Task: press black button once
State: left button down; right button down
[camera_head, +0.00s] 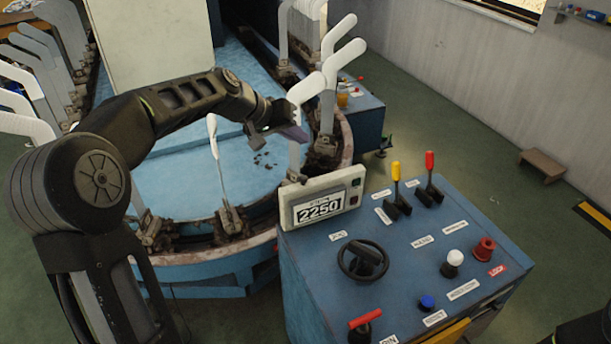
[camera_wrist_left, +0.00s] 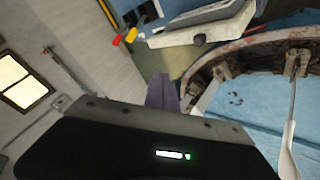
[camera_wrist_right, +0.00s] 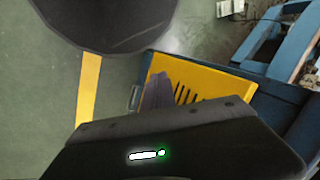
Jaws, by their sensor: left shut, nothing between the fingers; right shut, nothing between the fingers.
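A grey counter box (camera_head: 322,198) reading 2250 sits on the back left corner of the blue control console (camera_head: 400,260). Small dark buttons (camera_head: 355,183) sit on the right of its face; I cannot tell their exact colour. My left gripper (camera_head: 297,133) is shut and empty, above and behind the counter box, near an upright white sock board. Its fingers also show in the left wrist view (camera_wrist_left: 162,92), apart from the box. My right gripper (camera_wrist_right: 158,90) is shut and empty; in the right wrist view a yellow slotted panel lies behind it. Its fingertips are outside the head view.
The console carries a black handwheel (camera_head: 363,260), yellow (camera_head: 396,172) and red (camera_head: 430,161) levers, a red-handled lever (camera_head: 365,318), and white (camera_head: 453,258), blue (camera_head: 427,302) and red (camera_head: 484,248) knobs. Several upright white boards ring the blue round machine (camera_head: 180,170). Floor right is mostly open.

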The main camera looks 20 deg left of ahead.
pick_arm(q)
jog(key=b, duration=0.5)
send_over(300, 180)
notch_tip(300, 180, down, 8)
jog(key=shift+a+r, duration=0.1)
jog(key=shift+r, duration=0.15)
jog(key=shift+f+b, duration=0.65)
jog(key=shift+f, duration=0.1)
dwell(1.2)
jog(key=shift+w+f+b, duration=0.1)
jog(key=shift+f+b, duration=0.3)
jog(key=shift+b, duration=0.2)
jog(key=shift+f+b, duration=0.65)
dwell(0.5)
dwell(0.4)
jog(key=shift+r+p, duration=0.65)
jog(key=shift+r, duration=0.4)
